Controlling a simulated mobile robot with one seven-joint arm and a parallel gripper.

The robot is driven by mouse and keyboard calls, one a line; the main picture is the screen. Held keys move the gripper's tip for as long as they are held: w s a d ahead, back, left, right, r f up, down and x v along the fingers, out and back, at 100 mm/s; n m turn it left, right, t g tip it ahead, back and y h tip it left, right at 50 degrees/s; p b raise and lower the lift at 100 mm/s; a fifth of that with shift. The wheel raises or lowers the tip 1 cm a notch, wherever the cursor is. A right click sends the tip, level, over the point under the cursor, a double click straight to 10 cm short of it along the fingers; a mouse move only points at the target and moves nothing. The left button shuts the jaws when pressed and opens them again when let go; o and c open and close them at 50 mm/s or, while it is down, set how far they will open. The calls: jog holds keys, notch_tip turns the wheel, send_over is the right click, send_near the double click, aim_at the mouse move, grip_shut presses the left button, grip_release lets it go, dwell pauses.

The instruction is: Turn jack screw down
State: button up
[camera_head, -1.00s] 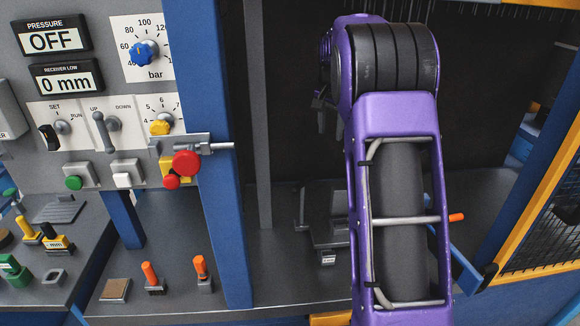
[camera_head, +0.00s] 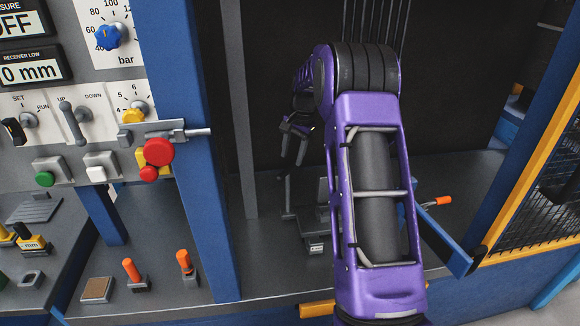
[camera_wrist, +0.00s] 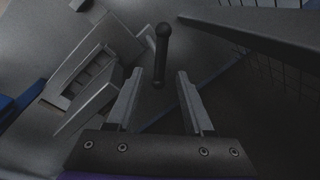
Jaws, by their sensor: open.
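In the wrist view, a dark rod with rounded ends (camera_wrist: 162,48), which looks like the jack screw's handle, stands just beyond my fingertips. Its near end appears between the two fingers; I cannot tell whether it is at their depth. My gripper (camera_wrist: 160,74) is open, with nothing gripped. In the head view my gripper (camera_head: 293,146) points down inside the machine bay, left of my purple arm. A grey bracket-like device (camera_head: 316,246) sits on the bay floor below it, partly hidden by the arm. The jack screw is not clear in the head view.
A blue post (camera_head: 190,140) and a control panel with a red knob (camera_head: 159,152) stand at the left. Small orange-handled parts (camera_head: 131,270) are on the deck. A bar with an orange tip (camera_head: 442,201) and a mesh guard (camera_head: 560,190) are at the right.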

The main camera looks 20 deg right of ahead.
aim_at(289, 168)
jog(key=shift+w+a+f, duration=0.15)
jog(key=shift+w+f, duration=0.05)
jog(key=shift+f, duration=0.85)
jog(key=shift+w+a+f, duration=0.15)
jog(key=shift+f, duration=0.9)
jog(key=shift+c, duration=0.3)
grip_shut()
